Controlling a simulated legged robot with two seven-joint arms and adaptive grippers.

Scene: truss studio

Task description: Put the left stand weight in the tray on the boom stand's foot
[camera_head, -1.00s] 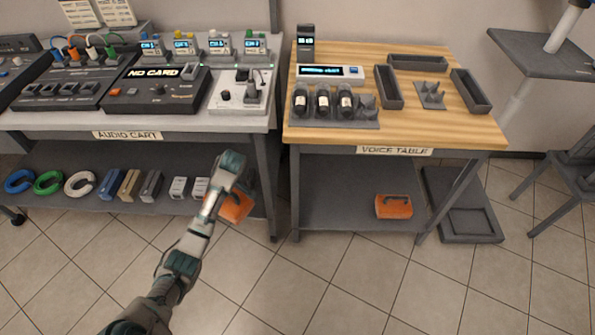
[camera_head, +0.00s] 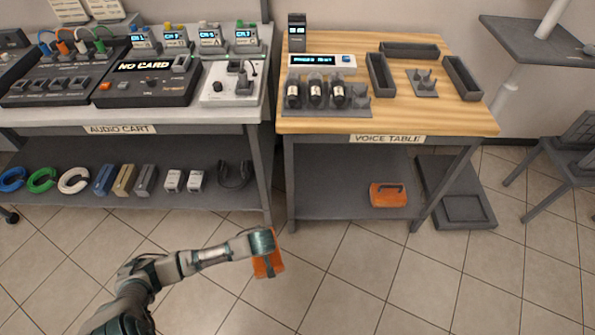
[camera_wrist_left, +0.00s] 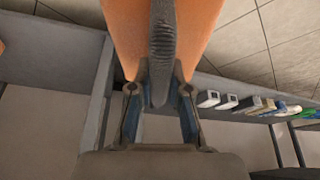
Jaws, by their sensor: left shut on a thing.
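My left gripper (camera_head: 264,244) is shut on the dark handle of an orange stand weight (camera_head: 260,268) and holds it over the floor in front of the gap between cart and table. The wrist view shows the fingers (camera_wrist_left: 159,90) around the ribbed handle (camera_wrist_left: 162,45), with the orange body (camera_wrist_left: 122,28) beyond. A second orange stand weight (camera_head: 388,197) rests on the voice table's lower shelf. The grey boom stand's foot (camera_head: 448,178) lies on the floor right of that table, its square tray (camera_head: 465,210) at the near end, empty. My right gripper is out of view.
The voice table (camera_head: 455,125) and its legs stand between the held weight and the foot. The audio cart (camera_head: 190,115) is at left, with coiled cables, small boxes and headphones (camera_head: 233,175) on its lower shelf. A chair (camera_head: 570,165) stands at far right. The front floor is clear.

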